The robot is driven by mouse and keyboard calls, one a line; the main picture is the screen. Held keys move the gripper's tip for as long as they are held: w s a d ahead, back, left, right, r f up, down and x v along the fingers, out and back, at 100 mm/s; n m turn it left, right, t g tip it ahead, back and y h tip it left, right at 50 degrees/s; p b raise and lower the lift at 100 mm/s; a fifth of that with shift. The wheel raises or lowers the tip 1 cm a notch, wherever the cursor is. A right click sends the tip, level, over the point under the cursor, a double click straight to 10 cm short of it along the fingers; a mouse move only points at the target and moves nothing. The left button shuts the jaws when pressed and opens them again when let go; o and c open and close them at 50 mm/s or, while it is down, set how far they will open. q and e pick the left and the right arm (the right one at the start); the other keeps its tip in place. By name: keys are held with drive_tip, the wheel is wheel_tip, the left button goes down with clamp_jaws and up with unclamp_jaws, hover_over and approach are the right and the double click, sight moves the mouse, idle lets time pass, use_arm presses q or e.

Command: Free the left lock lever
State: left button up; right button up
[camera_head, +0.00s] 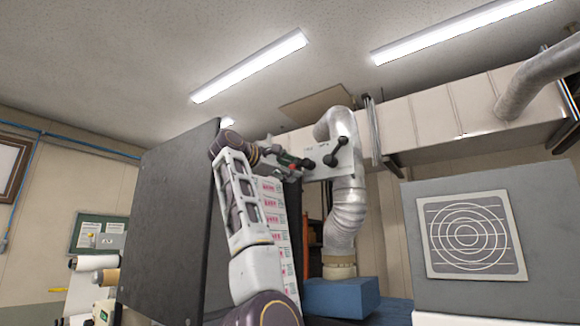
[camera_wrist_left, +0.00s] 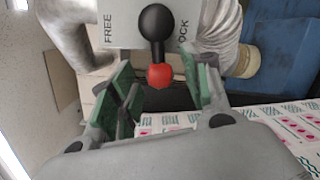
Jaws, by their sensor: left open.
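The lock lever (camera_head: 335,152) is a black crank with a red knob, mounted on a pale plate (camera_head: 347,166) below the bent duct. In the left wrist view the lever (camera_wrist_left: 156,25) points toward me, between the words FREE on the left and LOCK on the right, the latter partly hidden. Its red knob (camera_wrist_left: 159,76) lies between the green-padded fingers of my left gripper (camera_wrist_left: 158,88). The gripper is open, with visible gaps on both sides of the knob. In the head view my left gripper (camera_head: 296,162) reaches up to the lever from the left. My right gripper is out of view.
A tall dark panel (camera_head: 167,205) stands left of my arm. White boxes with red print (camera_head: 274,205) are stacked behind the arm. A silver duct (camera_head: 347,210) runs down close to the plate. A grey cabinet (camera_head: 550,220) with a ringed plate stands at right.

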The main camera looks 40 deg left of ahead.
use_arm(q)
drive_tip(key=shift+w, duration=0.25)
drive_tip(key=c, duration=1)
drive_tip(key=shift+c, duration=0.2)
